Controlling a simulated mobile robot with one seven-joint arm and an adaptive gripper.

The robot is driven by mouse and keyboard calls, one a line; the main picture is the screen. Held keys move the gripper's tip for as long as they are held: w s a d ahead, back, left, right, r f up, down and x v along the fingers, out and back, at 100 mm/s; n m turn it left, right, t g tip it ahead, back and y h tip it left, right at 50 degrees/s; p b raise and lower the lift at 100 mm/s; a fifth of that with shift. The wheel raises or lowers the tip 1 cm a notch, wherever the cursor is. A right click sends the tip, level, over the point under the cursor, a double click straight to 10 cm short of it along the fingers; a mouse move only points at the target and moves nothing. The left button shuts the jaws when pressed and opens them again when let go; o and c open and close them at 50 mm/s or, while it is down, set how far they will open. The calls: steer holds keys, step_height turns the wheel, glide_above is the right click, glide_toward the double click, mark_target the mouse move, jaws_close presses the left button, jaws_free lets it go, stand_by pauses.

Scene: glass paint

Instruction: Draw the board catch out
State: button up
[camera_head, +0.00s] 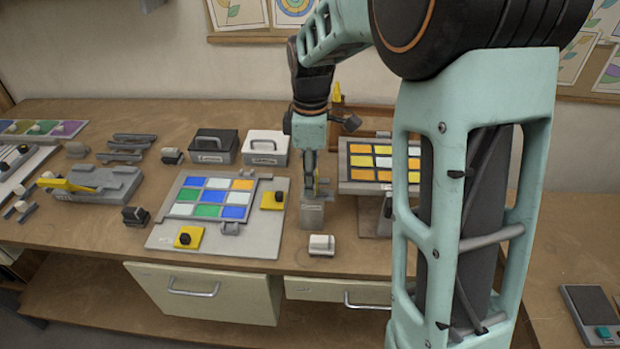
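A grey board (262,241) lies on the bench with a frame of blue, green, white and orange glass panes (210,197) on it. A small grey catch-like piece (231,229) sits at the frame's front edge. Two yellow blocks with black knobs, one at the right (280,198) and one at the front (187,237), are also on the board. I cannot tell for sure which piece is the board catch. My gripper (311,190) points down just right of the board, over or at a grey upright block (312,215). Its fingertips are too small and partly hidden to tell open from shut.
A raised panel of orange, yellow and white panes (368,161) stands right of my gripper, partly behind my arm. A white-topped block (322,245) lies near the front edge. Dark (213,145) and white (265,147) handled boxes stand behind. A yellow-levered grey tool (92,184) is left.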

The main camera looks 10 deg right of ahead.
step_height(320, 180, up, 11)
steer(key=shift+r, duration=0.2)
stand_by(0.3)
